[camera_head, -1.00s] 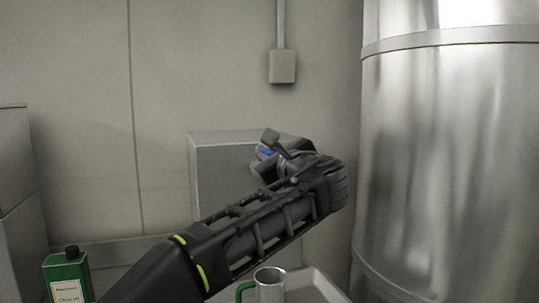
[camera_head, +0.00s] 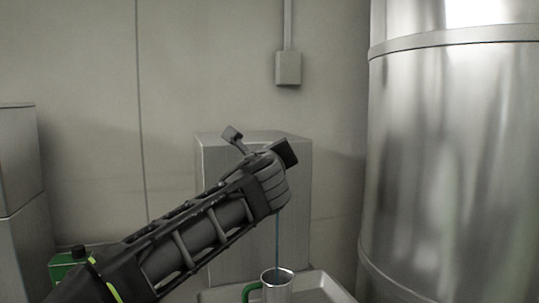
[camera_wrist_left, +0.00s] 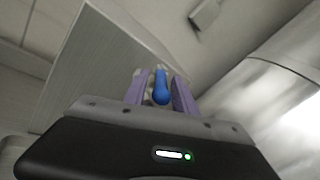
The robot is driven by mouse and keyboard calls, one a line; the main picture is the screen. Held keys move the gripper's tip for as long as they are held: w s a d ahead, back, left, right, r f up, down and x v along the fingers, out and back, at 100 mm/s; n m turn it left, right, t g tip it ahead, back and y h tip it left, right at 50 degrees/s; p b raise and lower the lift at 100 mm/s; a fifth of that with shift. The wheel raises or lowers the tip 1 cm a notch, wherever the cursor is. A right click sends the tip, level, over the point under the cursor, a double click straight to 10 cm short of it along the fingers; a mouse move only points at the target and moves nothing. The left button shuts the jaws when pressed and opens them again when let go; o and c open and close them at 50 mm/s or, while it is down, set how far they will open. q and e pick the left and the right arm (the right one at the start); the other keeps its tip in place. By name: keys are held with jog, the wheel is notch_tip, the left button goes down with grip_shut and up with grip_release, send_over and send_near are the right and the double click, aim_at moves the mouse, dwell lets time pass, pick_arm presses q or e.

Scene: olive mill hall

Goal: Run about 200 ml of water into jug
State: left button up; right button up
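The jug (camera_head: 281,291), steel with a green handle on its left, stands upright at the bottom of the head view, its lower part cut off. A thin blue stream of water (camera_head: 277,243) falls from behind my left gripper into its mouth. The water level inside cannot be seen. My left gripper (camera_head: 261,146) is above the jug, in front of the grey box. In the left wrist view its purple fingers are closed around a blue tap lever (camera_wrist_left: 161,88). The tap body is hidden behind the gripper in the head view. My right gripper is not in view.
A grey box (camera_head: 221,172) stands behind the gripper, against the wall. A pale tray (camera_head: 318,285) is around the jug. A large steel tank (camera_head: 450,170) fills the right side. A green container (camera_head: 62,262) is partly hidden behind my arm at lower left.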

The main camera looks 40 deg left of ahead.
pick_arm(q)
jog(key=shift+o, duration=0.5)
jog(key=shift+d, duration=0.1)
jog(key=b+v, duration=0.1)
jog(key=v, duration=0.6)
jog(key=shift+s+d, duration=0.2)
jog(key=shift+s, duration=0.1)
jog(key=shift+c, duration=0.6)
